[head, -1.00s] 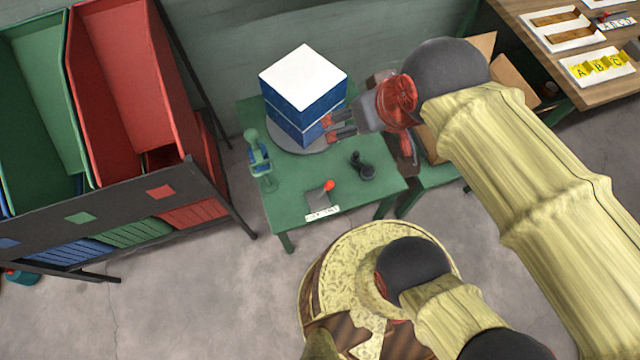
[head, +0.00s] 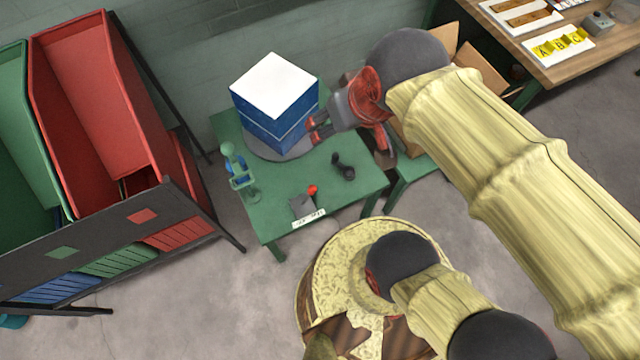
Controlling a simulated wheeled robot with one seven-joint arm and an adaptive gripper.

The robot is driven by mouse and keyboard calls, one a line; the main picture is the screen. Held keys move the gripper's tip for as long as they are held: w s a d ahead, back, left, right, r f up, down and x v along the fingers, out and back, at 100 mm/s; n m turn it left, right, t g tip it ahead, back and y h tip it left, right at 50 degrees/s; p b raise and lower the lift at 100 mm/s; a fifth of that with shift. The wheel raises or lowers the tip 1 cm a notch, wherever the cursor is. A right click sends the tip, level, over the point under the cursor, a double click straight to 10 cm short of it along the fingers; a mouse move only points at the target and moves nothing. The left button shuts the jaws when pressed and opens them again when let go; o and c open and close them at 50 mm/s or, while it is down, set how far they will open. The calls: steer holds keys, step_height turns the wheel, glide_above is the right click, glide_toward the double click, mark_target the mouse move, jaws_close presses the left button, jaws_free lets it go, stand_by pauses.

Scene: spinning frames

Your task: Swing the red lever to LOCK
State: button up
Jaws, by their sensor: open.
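The red lever's round red knob (head: 312,190) sits on a short arm over a small dark grey base near the front edge of the green table (head: 275,226). A white label plate (head: 309,218) lies just in front of it; its lettering is too small to read. My gripper (head: 311,130) is open, with red-tipped fingers. It is beside the lower right side of the blue and white box, behind the lever in the picture and apart from it. Whether the fingers touch the box cannot be told.
The blue box (head: 275,105) with a white top stands on a grey round disc (head: 262,153). A green and blue clamp-like device (head: 238,170) stands left, a black handle-like part (head: 343,167) right of the lever. Red and green bins (head: 95,100) stand left.

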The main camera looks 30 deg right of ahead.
steer(key=w+d+f+m+g, duration=0.1)
steer(key=d+f+m+g, duration=0.1)
steer(key=f, duration=0.5)
steer(key=w+d+f+m+g+y, duration=0.1)
steer(key=w+d+f+m+g, duration=0.1)
steer(key=d+f, duration=0.2)
steer(key=w+d+f+m+g+y+b, duration=0.1)
steer(key=d+f+g, duration=0.1)
steer(key=f, duration=0.8)
steer(key=shift+w+d+f+m+g, duration=0.1)
steer(key=shift+w+d+m+g, duration=0.1)
steer(key=shift+d+m+g, duration=0.35)
steer(key=c, duration=1.2)
steer(key=d+f+m+y, duration=0.1)
steer(key=f+m, duration=0.1)
steer(key=f, duration=0.5)
steer(key=w+d+f+m+y, duration=0.1)
steer(key=f+m+y, duration=0.1)
steer(key=f, duration=0.5)
steer(key=d+f+m+y+b, duration=0.1)
steer(key=f+m+y, duration=0.1)
steer(key=f, duration=0.5)
steer(key=shift+w+f+m+g, duration=0.1)
steer(key=shift+w+m+g, duration=0.15)
steer(key=shift+m, duration=0.1)
jaws_close()
steer(key=w+d+f+m+t, duration=0.1)
steer(key=w+f+m, duration=0.1)
steer(key=w, duration=0.3)
steer(key=shift+w+f+m+t+y, duration=0.4)
